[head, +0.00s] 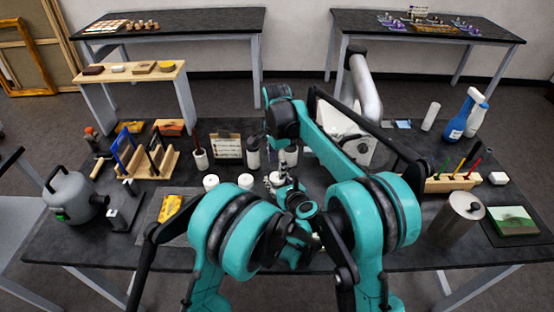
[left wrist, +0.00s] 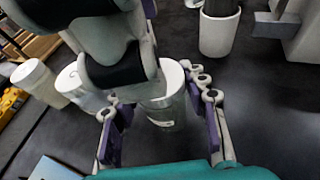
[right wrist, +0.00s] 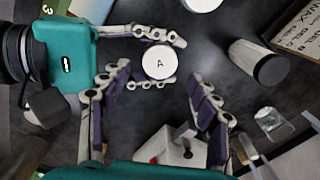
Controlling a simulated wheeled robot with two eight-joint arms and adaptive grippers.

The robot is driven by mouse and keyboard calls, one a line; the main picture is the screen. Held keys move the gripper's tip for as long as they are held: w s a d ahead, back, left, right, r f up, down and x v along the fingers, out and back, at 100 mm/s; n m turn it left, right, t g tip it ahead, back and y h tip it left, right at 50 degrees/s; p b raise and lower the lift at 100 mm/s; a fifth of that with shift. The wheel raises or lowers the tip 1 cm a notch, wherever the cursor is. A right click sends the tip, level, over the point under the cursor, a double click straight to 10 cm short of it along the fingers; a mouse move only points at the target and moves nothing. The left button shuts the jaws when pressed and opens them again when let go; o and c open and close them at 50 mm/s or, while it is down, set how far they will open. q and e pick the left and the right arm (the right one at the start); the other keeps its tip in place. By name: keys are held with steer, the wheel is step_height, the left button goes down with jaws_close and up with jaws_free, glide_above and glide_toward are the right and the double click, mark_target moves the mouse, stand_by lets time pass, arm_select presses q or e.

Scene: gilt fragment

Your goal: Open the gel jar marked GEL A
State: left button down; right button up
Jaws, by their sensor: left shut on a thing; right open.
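The jar with a round white lid marked A (right wrist: 159,61) stands upright in the right wrist view. My left gripper (right wrist: 152,62) reaches in from the left there and is shut around its sides. In the left wrist view the pale jar (left wrist: 166,108) sits between the left fingers, its top partly hidden by an arm part. My right gripper (right wrist: 158,80) is open and empty, its fingers spread on either side below the lid in the picture; I cannot tell its height above it. In the head view my arms hide most of the jar.
Two more white-lidded jars (head: 211,182) (head: 245,181) stand to the left. A grey metal canister (head: 460,220) stands at the right.

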mark_target(277, 177)
steer(key=shift+f, duration=2.35)
steer(key=shift+c, duration=0.4)
steer(key=c, duration=1.2)
steer(key=shift+n, duration=1.7)
steer(key=o, duration=1.3)
